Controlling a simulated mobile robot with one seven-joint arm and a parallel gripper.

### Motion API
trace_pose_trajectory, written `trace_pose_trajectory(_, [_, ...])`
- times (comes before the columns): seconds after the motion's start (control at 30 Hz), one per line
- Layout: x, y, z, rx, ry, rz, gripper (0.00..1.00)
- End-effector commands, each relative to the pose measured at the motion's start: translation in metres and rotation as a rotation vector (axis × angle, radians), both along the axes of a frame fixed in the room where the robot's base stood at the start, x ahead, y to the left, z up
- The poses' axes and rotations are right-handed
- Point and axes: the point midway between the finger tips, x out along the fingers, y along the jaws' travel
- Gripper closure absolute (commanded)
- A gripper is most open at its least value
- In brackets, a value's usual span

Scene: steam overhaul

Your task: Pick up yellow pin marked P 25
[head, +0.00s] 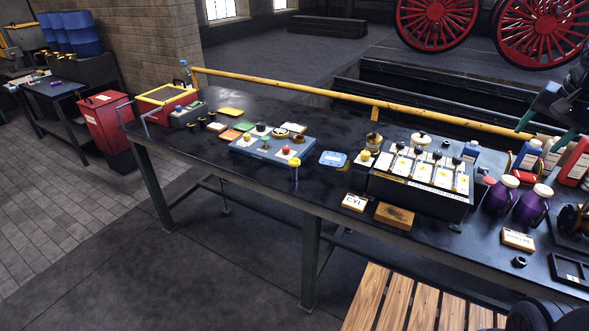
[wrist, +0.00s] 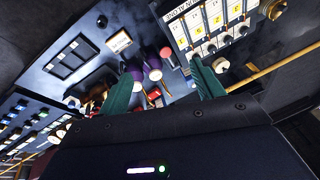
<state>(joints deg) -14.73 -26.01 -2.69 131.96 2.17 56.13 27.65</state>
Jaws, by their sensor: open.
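A small yellow-topped pin (head: 295,165) stands at the front right of a grey-blue tray (head: 262,150) on the dark workbench. Another yellow-topped piece (head: 365,157) stands beside the rack of white cards. I cannot read P 25 on either, so I cannot tell which is the marked pin. My gripper shows at the right edge of the head view, above the bench's right end and well away from both pieces. In the wrist view my gripper (wrist: 163,82) has its two teal fingers spread, with nothing held between them.
The card rack (head: 418,190), purple jars (head: 532,204), bottles (head: 528,155) and a dark tray (head: 572,270) crowd the bench's right part. A yellow rail (head: 300,90) runs behind the bench. A wooden slatted platform (head: 400,300) lies in front. Bare bench top shows at the front middle.

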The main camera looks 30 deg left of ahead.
Motion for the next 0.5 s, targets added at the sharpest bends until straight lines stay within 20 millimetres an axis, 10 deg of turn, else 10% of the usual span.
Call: trace_pose_trajectory(0.5, [0.106,0.157,-0.007,0.116,0.182,-0.298,0.33])
